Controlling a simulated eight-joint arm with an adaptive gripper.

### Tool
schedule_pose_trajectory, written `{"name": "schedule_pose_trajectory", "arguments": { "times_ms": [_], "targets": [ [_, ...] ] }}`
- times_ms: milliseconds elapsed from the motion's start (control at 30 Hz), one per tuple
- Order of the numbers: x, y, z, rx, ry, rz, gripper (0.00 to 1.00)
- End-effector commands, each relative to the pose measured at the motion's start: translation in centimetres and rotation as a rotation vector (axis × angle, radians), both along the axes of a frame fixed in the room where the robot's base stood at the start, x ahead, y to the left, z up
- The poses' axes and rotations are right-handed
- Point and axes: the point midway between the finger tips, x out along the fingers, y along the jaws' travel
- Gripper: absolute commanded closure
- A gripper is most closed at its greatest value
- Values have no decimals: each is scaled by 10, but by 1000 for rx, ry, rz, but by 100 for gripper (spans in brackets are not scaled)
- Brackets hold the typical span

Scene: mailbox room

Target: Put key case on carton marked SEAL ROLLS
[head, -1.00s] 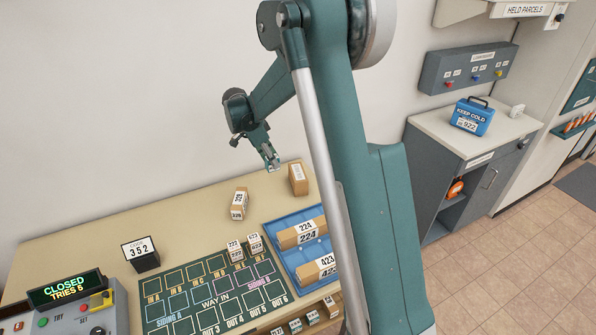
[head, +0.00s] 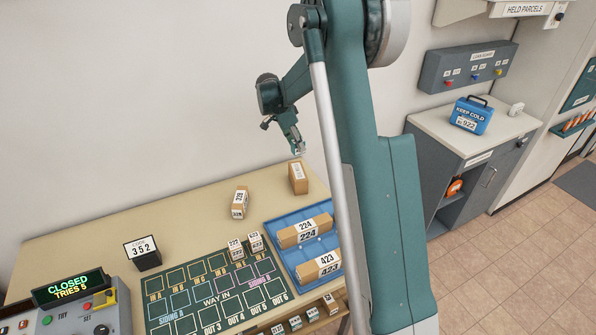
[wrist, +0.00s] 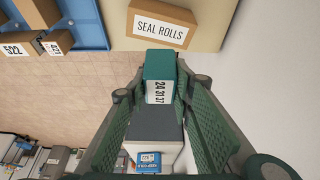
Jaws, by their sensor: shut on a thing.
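My gripper (wrist: 160,82) is shut on the key case (wrist: 159,72), a small teal-green case with a white label of printed numbers, held between the fingertips. In the head view my gripper (head: 298,148) hangs in the air just above the carton standing at the table's back right. The carton marked SEAL ROLLS (wrist: 160,25) is tan with a white label; it shows in the wrist view beyond the fingertips, apart from the key case. It appears to be the upright carton (head: 298,178) in the head view, where its label is too small to read.
Another tan carton (head: 240,201) lies to the left on the table. A blue tray (head: 281,262) with labelled parcels and a green board (head: 160,312) are nearer the front. A cabinet with a blue KEEP COLD box (head: 472,117) stands at right. The table's back left is clear.

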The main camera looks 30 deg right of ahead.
Motion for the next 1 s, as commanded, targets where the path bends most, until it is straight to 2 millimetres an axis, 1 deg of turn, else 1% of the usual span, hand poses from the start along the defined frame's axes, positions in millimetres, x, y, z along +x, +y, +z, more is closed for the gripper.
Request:
{"name": "schedule_pose_trajectory", "arguments": {
  "times_ms": [167, 400, 533, 667, 1000],
  "targets": [
    [0, 0, -10, 0, 0, 0, 89],
    [0, 0, -43, 0, 0, 0, 89],
    [0, 0, -56, 0, 0, 0, 89],
    [0, 0, -62, 0, 0, 0, 89],
    [0, 0, -64, 0, 0, 0, 89]
  ]
}}
